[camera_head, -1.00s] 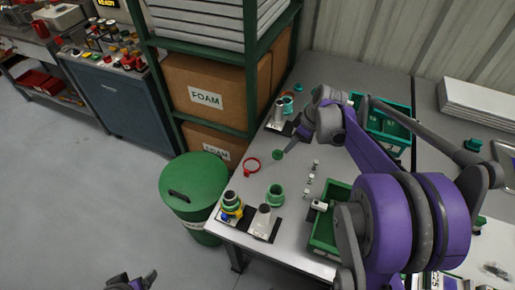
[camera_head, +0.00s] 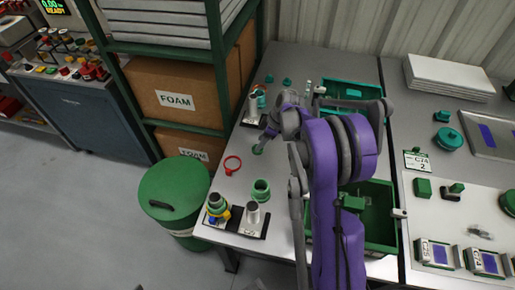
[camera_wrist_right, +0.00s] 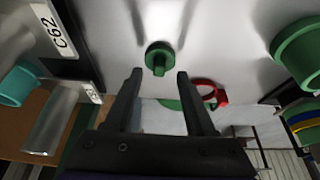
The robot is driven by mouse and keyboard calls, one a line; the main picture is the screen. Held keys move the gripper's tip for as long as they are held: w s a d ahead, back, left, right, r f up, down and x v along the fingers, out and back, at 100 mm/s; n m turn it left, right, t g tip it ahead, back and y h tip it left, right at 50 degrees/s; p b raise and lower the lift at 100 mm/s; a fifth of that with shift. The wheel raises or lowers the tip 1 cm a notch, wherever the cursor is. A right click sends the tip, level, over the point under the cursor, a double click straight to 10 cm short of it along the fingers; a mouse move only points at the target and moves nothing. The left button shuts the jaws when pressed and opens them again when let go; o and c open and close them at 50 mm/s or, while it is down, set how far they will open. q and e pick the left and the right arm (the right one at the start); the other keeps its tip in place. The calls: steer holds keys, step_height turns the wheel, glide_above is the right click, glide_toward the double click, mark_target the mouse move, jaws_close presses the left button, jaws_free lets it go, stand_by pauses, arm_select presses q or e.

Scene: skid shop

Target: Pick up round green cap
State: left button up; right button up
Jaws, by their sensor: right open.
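A small round green cap (camera_head: 257,149) with a raised grip lies on the grey table, behind the red ring. In the right wrist view the cap (camera_wrist_right: 159,57) sits just beyond the fingertips, roughly centred between them. My right gripper (camera_head: 266,138) is open and empty, low over the table close to the cap; its two parted fingers (camera_wrist_right: 160,76) show in the wrist view. The arm hides part of the gripper in the head view. My left gripper cannot be made out.
A red ring (camera_head: 232,165) lies nearby. A green flanged piece (camera_head: 261,190), a metal fitting (camera_head: 253,216) and stacked rings (camera_head: 217,205) stand toward the front. Metal fittings (camera_head: 253,108) stand behind. A green bin (camera_head: 380,222) is at right; a green drum (camera_head: 174,195) stands left of the table.

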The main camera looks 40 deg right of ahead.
steer(key=shift+x, duration=1.05)
steer(key=shift+c, duration=0.2)
jaws_close()
steer(key=shift+r, duration=0.1)
